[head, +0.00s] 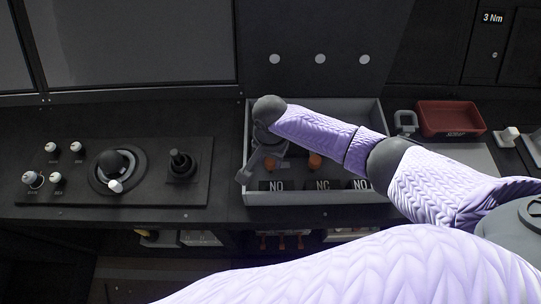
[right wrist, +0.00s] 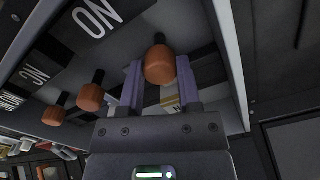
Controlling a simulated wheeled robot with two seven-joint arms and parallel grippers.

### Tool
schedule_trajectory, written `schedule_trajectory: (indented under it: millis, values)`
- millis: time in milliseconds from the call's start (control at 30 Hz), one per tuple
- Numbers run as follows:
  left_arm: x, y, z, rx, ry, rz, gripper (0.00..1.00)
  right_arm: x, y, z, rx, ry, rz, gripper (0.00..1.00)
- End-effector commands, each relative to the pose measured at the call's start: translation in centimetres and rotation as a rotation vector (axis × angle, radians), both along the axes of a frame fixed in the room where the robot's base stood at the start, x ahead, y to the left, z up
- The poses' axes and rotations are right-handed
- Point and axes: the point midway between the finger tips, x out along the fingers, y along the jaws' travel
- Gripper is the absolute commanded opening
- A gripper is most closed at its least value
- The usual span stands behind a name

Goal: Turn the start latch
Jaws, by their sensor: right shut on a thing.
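My right gripper (head: 258,167) reaches down into the left end of a grey tray-like box (head: 310,199) in the head view. In the right wrist view its fingers (right wrist: 160,72) stand on both sides of an orange-brown knob (right wrist: 160,62) on a dark stem, shut on it. Two more such knobs stand in a row, a middle one (right wrist: 90,97) and a far one (right wrist: 53,115). An orange knob (head: 315,160) also shows in the head view. No part is marked as the start latch. My left gripper is out of view.
A black panel (head: 140,150) with a ball control, a dark lever (head: 181,163) and several white knobs lies to the left. A red bin (head: 449,118) and a grey handle-like part (head: 405,122) stand right of the box. My right arm crosses over the box's right side.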

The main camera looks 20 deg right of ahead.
Motion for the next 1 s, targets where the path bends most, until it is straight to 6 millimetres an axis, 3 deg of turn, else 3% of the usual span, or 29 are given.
schedule_trajectory:
  millis: [500, 1000]
  values:
    - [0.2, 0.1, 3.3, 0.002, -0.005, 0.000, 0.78, -0.1, 0.0, 0.2, 0.001, 0.003, 0.373, 0.00]
    - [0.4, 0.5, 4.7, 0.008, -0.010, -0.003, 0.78, -0.1, -0.1, 0.1, 0.001, 0.002, 0.849, 0.00]
